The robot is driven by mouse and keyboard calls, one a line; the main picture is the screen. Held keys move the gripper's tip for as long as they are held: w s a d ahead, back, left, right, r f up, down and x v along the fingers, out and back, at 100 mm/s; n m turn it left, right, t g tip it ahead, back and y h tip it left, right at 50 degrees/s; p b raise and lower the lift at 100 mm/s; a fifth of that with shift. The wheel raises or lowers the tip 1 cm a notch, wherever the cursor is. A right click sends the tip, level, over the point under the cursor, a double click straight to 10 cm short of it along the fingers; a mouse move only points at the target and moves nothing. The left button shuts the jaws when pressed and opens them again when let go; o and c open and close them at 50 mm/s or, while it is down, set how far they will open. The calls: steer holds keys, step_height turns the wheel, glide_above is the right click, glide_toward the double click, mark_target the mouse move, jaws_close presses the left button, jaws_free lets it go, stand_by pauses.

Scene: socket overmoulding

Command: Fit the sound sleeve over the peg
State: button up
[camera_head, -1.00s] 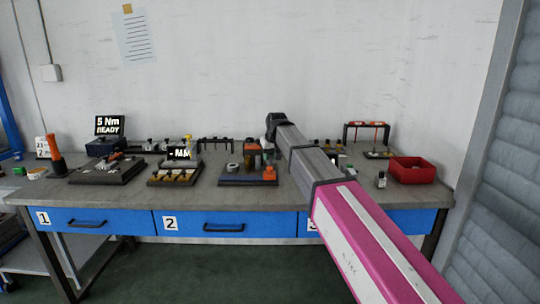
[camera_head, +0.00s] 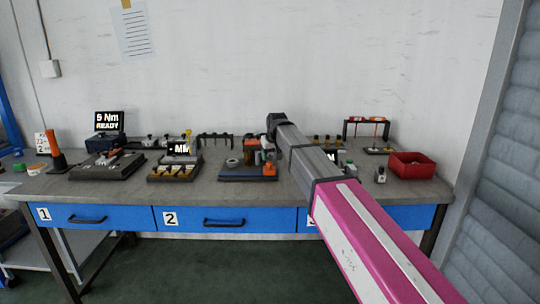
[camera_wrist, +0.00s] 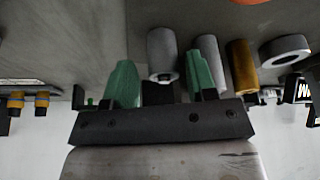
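In the wrist view my gripper (camera_wrist: 162,85) has two green fingers standing apart. A grey hollow cylinder (camera_wrist: 161,50), sleeve-like, appears between and just beyond them, with narrow gaps on both sides. A second grey cylinder (camera_wrist: 209,58) stands by the right finger, partly hidden by it. A brass-coloured cylinder (camera_wrist: 241,66) and a thick grey ring (camera_wrist: 285,50) are further right. I cannot tell which cylinder is the sound sleeve or which part is the peg. In the head view these parts are small, around the blue-fronted station (camera_head: 248,178), and my arm partly covers that area.
The grey bench (camera_head: 130,190) carries a dark fixture (camera_head: 108,168) and the torque display (camera_head: 108,121) at left. An orange block (camera_head: 269,170) sits at the station's right end.

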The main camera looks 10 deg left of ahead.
steer(key=shift+s+a+r, duration=0.1)
steer(key=shift+a+r, duration=0.05)
steer(key=shift+a, duration=0.05)
steer(key=shift+s+r, duration=0.1)
steer(key=shift+r, duration=0.25)
steer(key=v, duration=1)
steer(key=shift+d, duration=0.25)
steer(key=shift+f, duration=0.15)
